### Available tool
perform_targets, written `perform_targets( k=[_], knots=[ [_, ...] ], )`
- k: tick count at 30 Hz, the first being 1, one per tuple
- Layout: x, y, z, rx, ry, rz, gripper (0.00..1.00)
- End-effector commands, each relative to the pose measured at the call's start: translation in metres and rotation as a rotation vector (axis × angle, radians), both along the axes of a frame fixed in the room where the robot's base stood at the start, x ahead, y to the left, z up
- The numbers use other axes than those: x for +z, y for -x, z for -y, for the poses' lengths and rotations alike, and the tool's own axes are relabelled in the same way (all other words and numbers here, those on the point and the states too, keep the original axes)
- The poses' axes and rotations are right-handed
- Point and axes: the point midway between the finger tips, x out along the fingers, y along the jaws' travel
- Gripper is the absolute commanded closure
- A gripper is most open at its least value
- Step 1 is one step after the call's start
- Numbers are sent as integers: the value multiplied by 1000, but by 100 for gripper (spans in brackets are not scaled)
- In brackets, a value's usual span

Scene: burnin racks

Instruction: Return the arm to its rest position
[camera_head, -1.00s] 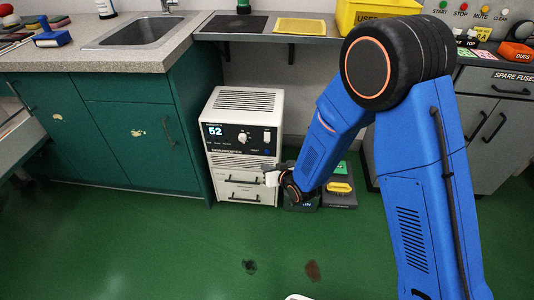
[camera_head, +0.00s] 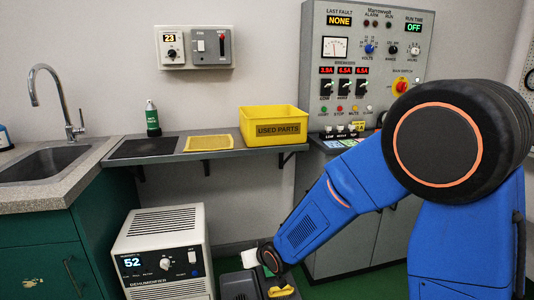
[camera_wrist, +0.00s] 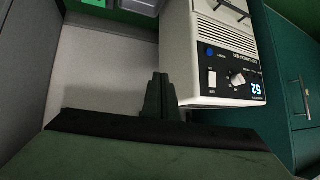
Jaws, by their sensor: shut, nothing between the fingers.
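My blue arm comes in from the right in the head view, its forearm sloping down and left. Its wrist end is low, in front of the lower wall and just right of the white dehumidifier (camera_head: 165,240). In the wrist view my gripper (camera_wrist: 160,78) shows as two dark fingers close together, shut with nothing between them. There the dehumidifier (camera_wrist: 208,60) appears upside down, right of the fingers. The fingertips cannot be made out in the head view.
A shelf (camera_head: 225,150) holds a yellow used parts bin (camera_head: 270,125) and a green bottle (camera_head: 152,118). A grey control panel (camera_head: 375,60) stands behind my arm. A sink (camera_head: 45,163) over green cabinets is at left. A dark case (camera_head: 238,287) sits below my wrist.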

Motion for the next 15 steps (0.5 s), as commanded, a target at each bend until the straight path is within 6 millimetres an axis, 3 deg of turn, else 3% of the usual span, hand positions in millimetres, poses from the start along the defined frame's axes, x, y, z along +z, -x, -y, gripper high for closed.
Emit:
perform_targets(
  k=[1, 8, 15],
  knots=[
    [14, 0, 18, -23, 10, -4, 100],
    [56, 17, 92, -106, 66, -52, 100],
    [94, 50, 164, -191, 115, -111, 100]
  ],
)
